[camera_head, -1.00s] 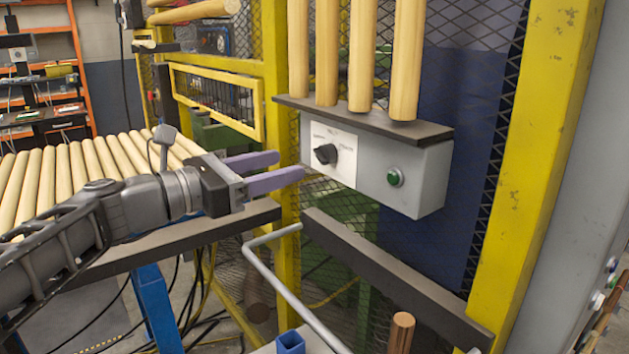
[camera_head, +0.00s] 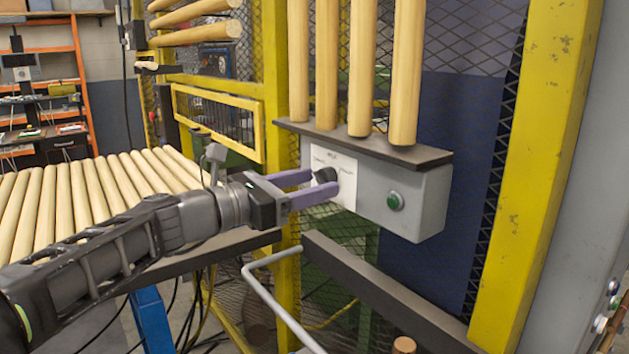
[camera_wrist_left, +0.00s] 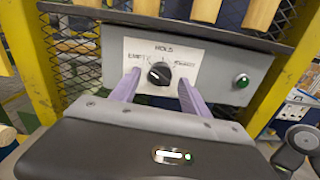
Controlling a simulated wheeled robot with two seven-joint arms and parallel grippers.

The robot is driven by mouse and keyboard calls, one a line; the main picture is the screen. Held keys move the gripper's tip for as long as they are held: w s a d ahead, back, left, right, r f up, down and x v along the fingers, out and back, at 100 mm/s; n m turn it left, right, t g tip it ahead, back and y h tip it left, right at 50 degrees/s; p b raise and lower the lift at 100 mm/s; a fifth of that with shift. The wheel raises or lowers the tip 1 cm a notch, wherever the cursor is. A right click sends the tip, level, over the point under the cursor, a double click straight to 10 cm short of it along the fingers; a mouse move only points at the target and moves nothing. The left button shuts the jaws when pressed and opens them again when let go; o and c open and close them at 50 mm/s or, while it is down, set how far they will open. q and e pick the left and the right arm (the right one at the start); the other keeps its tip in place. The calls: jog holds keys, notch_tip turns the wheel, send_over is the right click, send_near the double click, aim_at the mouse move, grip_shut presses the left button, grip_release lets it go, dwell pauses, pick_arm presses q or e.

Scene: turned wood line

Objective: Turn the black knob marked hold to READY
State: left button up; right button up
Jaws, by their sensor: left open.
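The black knob (camera_head: 326,176) sits on a white label plate (camera_head: 346,181) on the front of a grey control box (camera_head: 422,191). In the left wrist view the knob (camera_wrist_left: 159,74) shows below the word HOLD, with EMPTY at its left and a blurred word at its right. Its pointer direction is hard to tell. My left gripper (camera_head: 324,181) is open, its two purple fingers at the plate on either side of the knob. In the left wrist view the fingers (camera_wrist_left: 157,88) stand left and right of the knob, with gaps. My right gripper is not in view.
A green button (camera_head: 395,201) is on the box, right of the plate. A dark ledge (camera_head: 363,142) with upright wooden rods (camera_head: 363,70) is above the box. A yellow post (camera_head: 537,177) stands at right. A bent grey rail (camera_head: 270,287) runs below.

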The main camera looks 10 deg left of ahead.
pick_arm(q)
jog(key=shift+w+d, duration=0.25)
jog(key=shift+w, duration=0.1)
jog(key=shift+c, duration=0.4)
grip_shut()
